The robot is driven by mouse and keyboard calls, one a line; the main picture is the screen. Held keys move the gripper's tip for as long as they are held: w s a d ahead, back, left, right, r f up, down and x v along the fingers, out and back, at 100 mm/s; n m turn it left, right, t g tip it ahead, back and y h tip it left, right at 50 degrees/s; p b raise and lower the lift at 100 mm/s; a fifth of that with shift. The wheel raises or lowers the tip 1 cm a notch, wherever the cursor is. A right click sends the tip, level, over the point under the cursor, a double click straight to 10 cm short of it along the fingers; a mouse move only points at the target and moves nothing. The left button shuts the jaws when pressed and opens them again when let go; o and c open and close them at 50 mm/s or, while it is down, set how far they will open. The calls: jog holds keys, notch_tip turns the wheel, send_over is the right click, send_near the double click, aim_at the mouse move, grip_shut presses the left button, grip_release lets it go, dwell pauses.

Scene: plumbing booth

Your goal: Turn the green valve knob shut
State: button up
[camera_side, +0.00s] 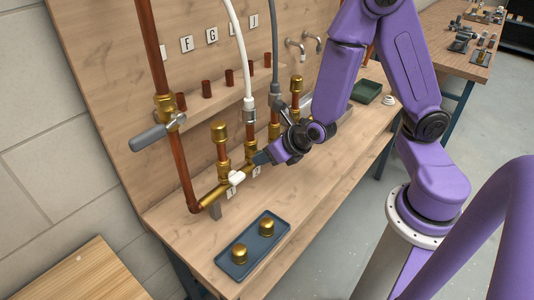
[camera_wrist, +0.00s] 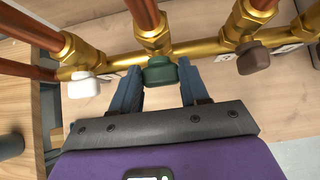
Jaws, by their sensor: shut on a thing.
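The green valve knob (camera_wrist: 160,71) sits on the brass manifold (camera_wrist: 205,50), below the copper pipe that rises from the middle fitting in the wrist view. My gripper (camera_wrist: 161,79) has one blue finger on each side of the knob and is shut on it. In the side view my gripper (camera_side: 261,158) reaches the front of the manifold from the right, and I cannot make out the green knob there. A white knob (camera_wrist: 84,85) is left of it and a brown knob (camera_wrist: 253,59) is right of it.
A dark tray (camera_side: 225,261) with two brass caps (camera_side: 266,228) lies on the bench in front. A grey lever (camera_side: 150,137) sticks out from the tall copper pipe at left. White and grey hoses rise behind my gripper. The bench right of the tray is clear.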

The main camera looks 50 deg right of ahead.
jog(key=o, duration=1.1)
jog(key=shift+c, duration=0.2)
jog(key=v, duration=0.7)
jog(key=shift+s+r, duration=0.2)
jog(key=shift+r, duration=0.05)
notch_tip(320, 180, up, 13)
dwell(0.4)
